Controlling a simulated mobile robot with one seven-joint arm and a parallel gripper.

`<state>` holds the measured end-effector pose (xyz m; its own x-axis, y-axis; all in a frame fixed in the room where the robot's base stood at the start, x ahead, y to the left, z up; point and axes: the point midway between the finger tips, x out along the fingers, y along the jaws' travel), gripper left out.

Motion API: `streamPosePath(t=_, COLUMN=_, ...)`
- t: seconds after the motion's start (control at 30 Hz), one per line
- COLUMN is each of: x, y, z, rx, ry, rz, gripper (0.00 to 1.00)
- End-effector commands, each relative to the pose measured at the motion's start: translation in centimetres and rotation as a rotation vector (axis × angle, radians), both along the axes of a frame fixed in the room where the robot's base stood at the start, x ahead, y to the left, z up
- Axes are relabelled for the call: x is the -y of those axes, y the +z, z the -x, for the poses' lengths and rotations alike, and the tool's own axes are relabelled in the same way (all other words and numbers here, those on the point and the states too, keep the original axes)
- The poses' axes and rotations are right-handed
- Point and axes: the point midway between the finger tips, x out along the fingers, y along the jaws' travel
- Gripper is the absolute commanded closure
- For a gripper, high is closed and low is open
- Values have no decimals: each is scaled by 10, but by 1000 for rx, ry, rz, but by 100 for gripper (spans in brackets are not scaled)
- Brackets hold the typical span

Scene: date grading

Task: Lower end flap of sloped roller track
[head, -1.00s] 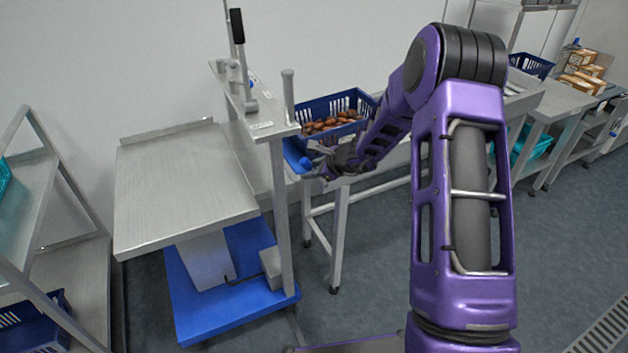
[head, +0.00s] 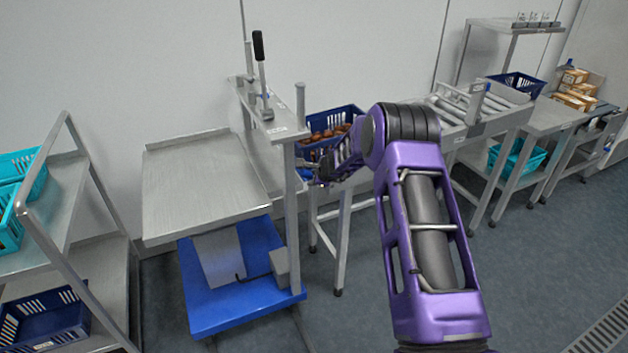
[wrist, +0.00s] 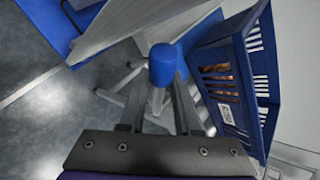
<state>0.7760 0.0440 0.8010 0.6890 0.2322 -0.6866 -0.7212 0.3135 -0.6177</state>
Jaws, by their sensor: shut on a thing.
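My gripper (wrist: 160,82) is shut on a blue cylindrical grip (wrist: 163,66), which shows between its fingers in the wrist view. In the head view my gripper (head: 316,178) is small and low at the track's left end, just right of a grey post. The grip seems to belong to the end flap, but the flap plate cannot be made out. A blue crate of brown dates (head: 308,148) stands just behind my gripper. In the wrist view this crate (wrist: 216,84) is close on the right, with a white label. The roller track (head: 452,108) runs right, partly hidden by my arm.
A tilted steel table (head: 205,185) on a blue base (head: 225,315) stands left of the post. A black-handled lever (head: 260,60) rises above the post's shelf. A rack with crates (head: 60,215) is at far left. Open floor (head: 540,260) lies right.

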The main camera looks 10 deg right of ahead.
Motion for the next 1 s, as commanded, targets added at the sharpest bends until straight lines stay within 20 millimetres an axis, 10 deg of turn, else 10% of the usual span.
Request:
streamPosePath(t=0.63, x=-4, y=-3, z=-7, rx=3, ry=6, rz=18, gripper=100)
streamPosePath(t=0.67, x=-4, y=-3, z=-7, rx=3, ry=6, rz=18, gripper=65)
streamPosePath(t=0.73, x=-4, y=-3, z=-7, rx=4, ry=6, rz=18, gripper=53)
streamPosePath(t=1.0, x=-1, y=-1, z=-7, rx=6, ry=2, rz=19, gripper=53)
